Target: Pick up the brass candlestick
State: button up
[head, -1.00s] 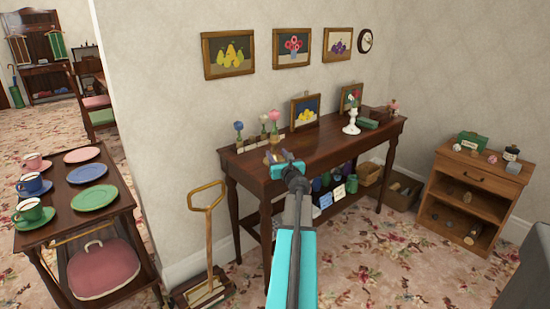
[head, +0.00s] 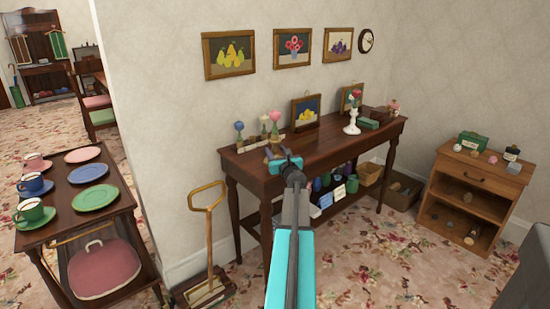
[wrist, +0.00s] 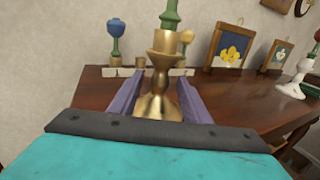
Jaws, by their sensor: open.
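The brass candlestick (wrist: 158,103) stands upright on the dark wooden side table (head: 330,147). In the wrist view it has a flared base, a narrow stem and a cup on top. My gripper (wrist: 160,80) is open, with its two purple fingers on either side of the candlestick's lower part. I cannot tell whether either finger touches it. The bottom of its base is hidden behind my gripper's body. In the head view my gripper (head: 277,155) is over the table's left end and largely hides the candlestick.
A framed pear picture (head: 305,111) and a white vase (head: 352,122) stand farther right. A trolley with plates (head: 70,185) is at left. A low cabinet (head: 475,190) stands at right.

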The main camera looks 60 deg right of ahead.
jog(key=shift+x, duration=0.95)
grip_shut()
dwell(1.1)
jog(key=shift+r, duration=0.1)
